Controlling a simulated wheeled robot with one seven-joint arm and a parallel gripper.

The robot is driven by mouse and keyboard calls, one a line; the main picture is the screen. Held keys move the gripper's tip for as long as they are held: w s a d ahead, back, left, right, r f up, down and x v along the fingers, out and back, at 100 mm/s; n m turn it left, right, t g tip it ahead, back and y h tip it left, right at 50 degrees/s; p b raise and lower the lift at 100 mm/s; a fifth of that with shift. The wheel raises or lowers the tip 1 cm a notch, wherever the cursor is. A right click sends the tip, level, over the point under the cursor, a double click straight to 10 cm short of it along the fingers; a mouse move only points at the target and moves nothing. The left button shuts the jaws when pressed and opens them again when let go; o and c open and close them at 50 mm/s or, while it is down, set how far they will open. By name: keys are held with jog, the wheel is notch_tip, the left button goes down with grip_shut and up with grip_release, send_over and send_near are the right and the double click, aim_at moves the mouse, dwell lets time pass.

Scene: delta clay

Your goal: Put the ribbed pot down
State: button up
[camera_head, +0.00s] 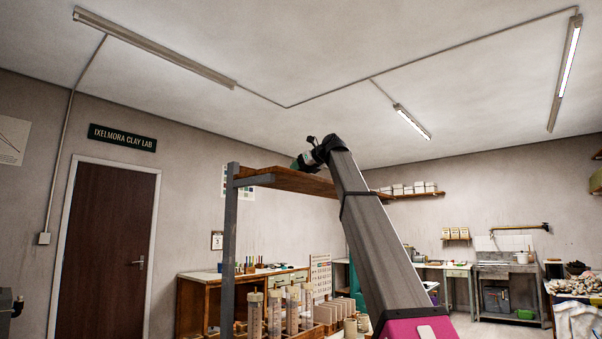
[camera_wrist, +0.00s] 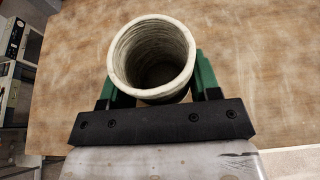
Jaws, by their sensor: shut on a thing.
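The ribbed pot (camera_wrist: 118,62) is a pale, open-topped clay cylinder with ridged inner walls, seen from above in the wrist view. My gripper (camera_wrist: 154,88) is shut on it, with a green finger against each side. Below the pot lies a brown wooden board (camera_wrist: 270,80). The pot's base is hidden, so I cannot tell whether it touches the board. In the head view my gripper (camera_head: 302,162) is at the high wooden shelf (camera_head: 285,180), just above its edge. I cannot make out the pot there.
A grey metal post (camera_head: 229,250) holds up the shelf's near left corner. Below stand several clear tubes (camera_head: 292,310) and a wooden workbench (camera_head: 195,300). In the wrist view, the board around the pot looks bare. Shelving with equipment (camera_wrist: 18,75) shows beyond the board's left edge.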

jog(key=o, duration=0.9)
jog(key=shift+o, duration=0.2)
jog(key=shift+r, duration=0.15)
jog(key=v, duration=1.2)
